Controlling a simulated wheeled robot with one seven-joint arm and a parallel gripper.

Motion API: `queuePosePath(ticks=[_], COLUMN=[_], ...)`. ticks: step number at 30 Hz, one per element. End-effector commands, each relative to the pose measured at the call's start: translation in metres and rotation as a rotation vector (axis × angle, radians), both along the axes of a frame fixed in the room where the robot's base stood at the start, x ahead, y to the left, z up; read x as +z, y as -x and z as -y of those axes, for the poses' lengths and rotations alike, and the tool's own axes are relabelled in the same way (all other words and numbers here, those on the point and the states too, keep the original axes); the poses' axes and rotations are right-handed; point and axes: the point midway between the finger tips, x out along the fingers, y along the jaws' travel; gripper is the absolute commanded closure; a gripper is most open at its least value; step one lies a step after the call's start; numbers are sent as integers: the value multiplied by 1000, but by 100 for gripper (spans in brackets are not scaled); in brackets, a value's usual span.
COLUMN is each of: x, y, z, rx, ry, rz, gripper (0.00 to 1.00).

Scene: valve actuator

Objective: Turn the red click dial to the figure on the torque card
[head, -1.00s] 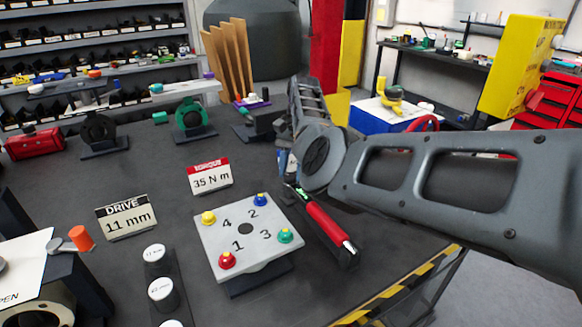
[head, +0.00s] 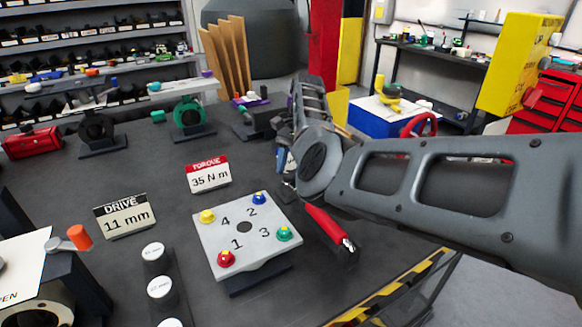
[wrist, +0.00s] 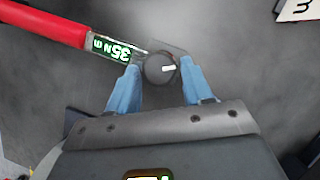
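The torque wrench with a red handle (head: 326,226) lies on the bench right of the numbered plate; it also shows in the wrist view (wrist: 45,22). In the head view my gripper (head: 287,172) covers the wrench's far end. The torque card (head: 209,175) reads 35 N m.
A drive card (head: 126,216) reads 11 mm. The grey plate (head: 265,238) carries numbers 1 to 4 and coloured knobs. White-topped cylinders (head: 154,253) stand at the front. A lever with an orange end (head: 79,237) is at left. Striped tape (head: 390,297) marks the bench edge.

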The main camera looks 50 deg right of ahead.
Motion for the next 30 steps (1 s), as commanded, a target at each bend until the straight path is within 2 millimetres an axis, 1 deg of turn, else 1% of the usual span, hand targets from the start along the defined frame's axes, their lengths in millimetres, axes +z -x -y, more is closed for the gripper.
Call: queuePosePath(ticks=[1,4,5,14,23,25,30], x=[0,0,0,2,28,40,60], y=[0,0,0,0,-4,-5,-7], z=[0,0,0,1,9,15,24], rx=[0,0,0,1,1,-1,0], ry=[0,-1,-1,-1,-4,-2,-2], rz=[0,-1,-1,0,3,4,2], gripper=[45,35,34,34,34,34,34])
